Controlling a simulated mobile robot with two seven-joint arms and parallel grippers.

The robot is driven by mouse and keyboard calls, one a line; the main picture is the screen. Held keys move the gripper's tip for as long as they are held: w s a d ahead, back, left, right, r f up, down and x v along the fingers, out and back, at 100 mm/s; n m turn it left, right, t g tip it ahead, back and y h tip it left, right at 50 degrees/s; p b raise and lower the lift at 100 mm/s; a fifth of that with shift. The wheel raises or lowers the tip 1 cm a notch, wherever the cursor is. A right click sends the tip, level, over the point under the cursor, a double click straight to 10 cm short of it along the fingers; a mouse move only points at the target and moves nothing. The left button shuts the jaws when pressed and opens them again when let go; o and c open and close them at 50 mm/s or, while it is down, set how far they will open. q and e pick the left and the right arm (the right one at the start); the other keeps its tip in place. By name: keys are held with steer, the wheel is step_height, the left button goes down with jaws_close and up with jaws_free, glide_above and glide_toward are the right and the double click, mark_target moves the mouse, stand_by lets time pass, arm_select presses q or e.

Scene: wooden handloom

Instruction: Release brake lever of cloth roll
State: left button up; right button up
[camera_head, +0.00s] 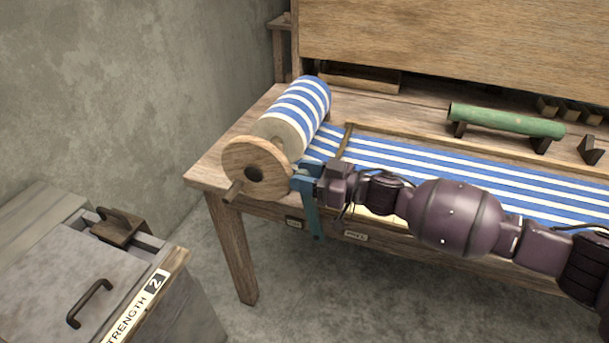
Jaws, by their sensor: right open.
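The cloth roll (295,112), wound with blue and white striped cloth, lies at the left end of the wooden loom. My right gripper (303,187), with blue fingers, is open beside the wheel's right edge; contact is unclear. My arm hides part of the loom's front. My left gripper is out of view.
Striped cloth (450,176) stretches right across the loom. A green roller (505,120) sits on dark supports behind it. A grey metal cabinet (50,275) with handles stands at lower left. Floor between cabinet and loom is clear. Small labels are on the loom's front rail.

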jaws_close()
steer(key=d+y, duration=0.1)
steer(key=s+d+y+b, duration=0.1)
steer(key=d, duration=0.1)
steer(key=d+t+y+b, duration=0.1)
steer(key=d, duration=0.1)
steer(key=shift+s+d+f, duration=0.1)
steer(key=shift+s+f, duration=0.15)
steer(key=shift+s, duration=0.15)
steer(key=shift+s+d+r+y, duration=0.2)
steer(key=shift+d+y, duration=0.3)
steer(key=shift+d, duration=0.15)
